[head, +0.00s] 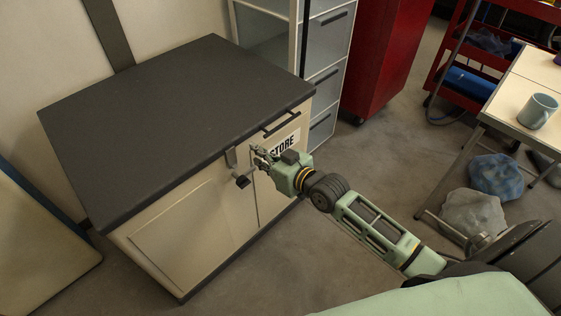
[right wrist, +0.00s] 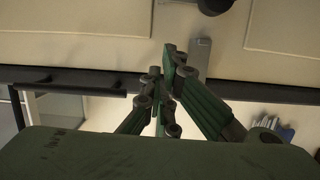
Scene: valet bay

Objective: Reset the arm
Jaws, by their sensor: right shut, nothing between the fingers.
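My right arm, pale green, reaches in from the lower right of the head view. Its gripper (head: 262,156) is at the front of a cream cabinet (head: 185,226) with a dark top, near a grey latch with a dark knob (head: 242,181). In the right wrist view the gripper's dark green fingers (right wrist: 168,68) are together with nothing between them. A grey metal strip (right wrist: 199,55) of the cabinet front shows just beyond the fingertips; I cannot tell whether they touch it. My left gripper is in neither view.
The dark cabinet top (head: 180,105) is bare. Behind it stand a grey drawer unit (head: 328,70) and a red cabinet (head: 385,50). At the right are a table with a mug (head: 538,111) and blue (head: 496,176) and grey (head: 472,214) bundles on the floor. Open floor lies between.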

